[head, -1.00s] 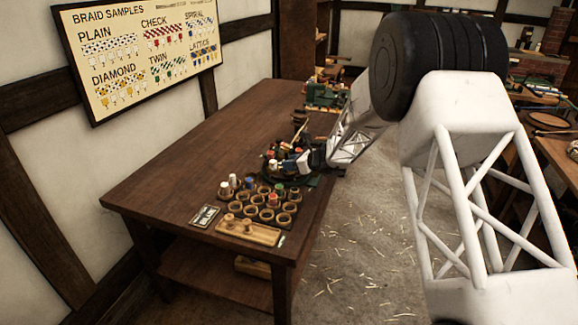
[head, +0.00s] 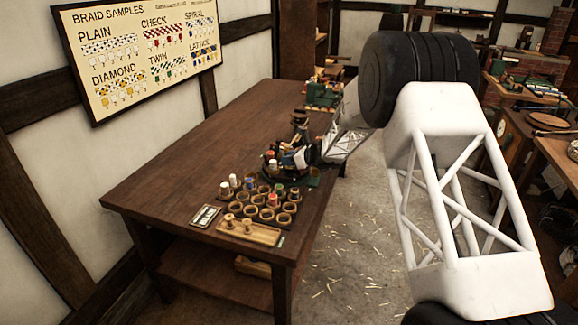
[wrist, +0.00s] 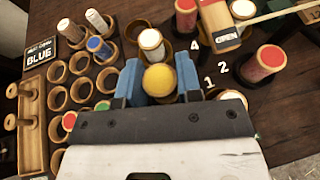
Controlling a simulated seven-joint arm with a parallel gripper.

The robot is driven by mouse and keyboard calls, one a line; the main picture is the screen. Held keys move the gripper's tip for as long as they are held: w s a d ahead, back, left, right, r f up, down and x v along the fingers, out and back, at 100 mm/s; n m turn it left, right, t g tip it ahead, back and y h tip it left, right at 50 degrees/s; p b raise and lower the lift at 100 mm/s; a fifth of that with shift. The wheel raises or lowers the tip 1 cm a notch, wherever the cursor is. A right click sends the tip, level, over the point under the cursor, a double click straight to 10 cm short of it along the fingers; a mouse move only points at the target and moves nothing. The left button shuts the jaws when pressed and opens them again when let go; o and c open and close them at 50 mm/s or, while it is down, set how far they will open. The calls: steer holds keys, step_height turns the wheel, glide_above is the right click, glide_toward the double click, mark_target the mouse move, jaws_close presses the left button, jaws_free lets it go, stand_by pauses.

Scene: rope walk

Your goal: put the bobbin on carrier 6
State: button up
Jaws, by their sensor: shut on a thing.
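My gripper (wrist: 158,82) is shut on a yellow-topped bobbin (wrist: 160,79), with a blue finger on either side of it. In the head view my gripper (head: 303,158) is over the braiding machine (head: 270,171) near the table's right edge. In the wrist view a white bobbin (wrist: 151,41) stands just beyond the held one. Red bobbins (wrist: 270,58) stand to the right. White numerals 4, 1 and 2 show on the dark machine plate. I cannot read a 6. The bobbin's lower end is hidden.
A rack of round wooden cups (head: 268,214), some holding bobbins, stands at the table's front. Beside it are a sign reading BLUE (wrist: 39,55) and a wooden tray with pegs (head: 248,233). An OPEN tag (wrist: 226,38) is near the bobbins. The table's left side is clear.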

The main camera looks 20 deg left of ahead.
steer(key=shift+f, duration=1.5)
steer(key=shift+f, duration=0.15)
steer(key=o, duration=0.9)
steer(key=shift+s+d+r, duration=0.1)
steer(key=shift+d+r, duration=0.25)
steer(key=shift+d, duration=0.1)
steer(key=v, duration=1.1)
